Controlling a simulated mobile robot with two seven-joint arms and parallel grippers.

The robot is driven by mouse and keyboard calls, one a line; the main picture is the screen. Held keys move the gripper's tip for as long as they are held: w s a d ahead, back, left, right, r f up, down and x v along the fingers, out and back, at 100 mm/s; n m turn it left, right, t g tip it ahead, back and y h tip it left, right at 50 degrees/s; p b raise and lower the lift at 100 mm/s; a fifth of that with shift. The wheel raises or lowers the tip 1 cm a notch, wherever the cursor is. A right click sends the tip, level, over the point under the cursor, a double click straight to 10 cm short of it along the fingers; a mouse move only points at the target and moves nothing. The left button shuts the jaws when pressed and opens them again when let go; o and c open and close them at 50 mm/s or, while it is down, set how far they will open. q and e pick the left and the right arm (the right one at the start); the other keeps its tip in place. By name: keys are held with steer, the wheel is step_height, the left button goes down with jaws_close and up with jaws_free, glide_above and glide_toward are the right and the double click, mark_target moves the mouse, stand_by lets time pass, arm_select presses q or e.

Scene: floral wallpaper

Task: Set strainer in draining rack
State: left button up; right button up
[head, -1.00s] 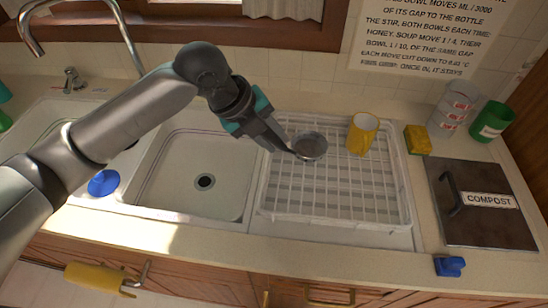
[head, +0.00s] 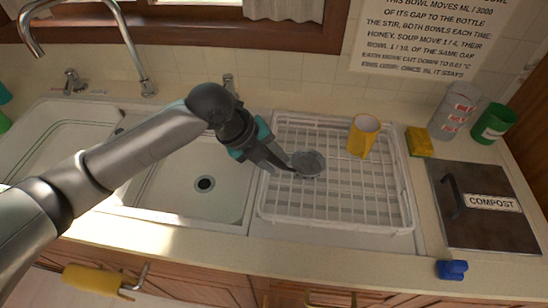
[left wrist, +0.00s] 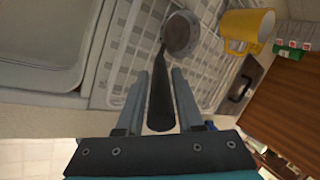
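The strainer (head: 308,164) is a small grey round pan shape with a dark handle, over the left middle part of the white wire draining rack (head: 385,218). In the left wrist view the handle (left wrist: 160,100) runs between the two fingers, with the bowl (left wrist: 181,34) beyond the fingertips. The bowl looks low, at or just above the rack's wires; I cannot tell whether it touches. My right gripper does not show.
A yellow mug (head: 362,136) stands in the rack, right of the strainer. A yellow sponge (head: 419,142), stacked clear cups (head: 455,112), a green cup (head: 493,122) and a compost lid (head: 485,215) are farther right. The sink basin (head: 180,190) lies left. The rack's front is clear.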

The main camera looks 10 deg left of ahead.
arm_select(q)
steer(key=o, duration=0.3)
steer(key=shift+r, duration=0.25)
steer(key=p+v, duration=0.1)
steer(key=v, duration=1.1)
steer(key=shift+s, duration=0.1)
steer(key=shift+f, duration=0.1)
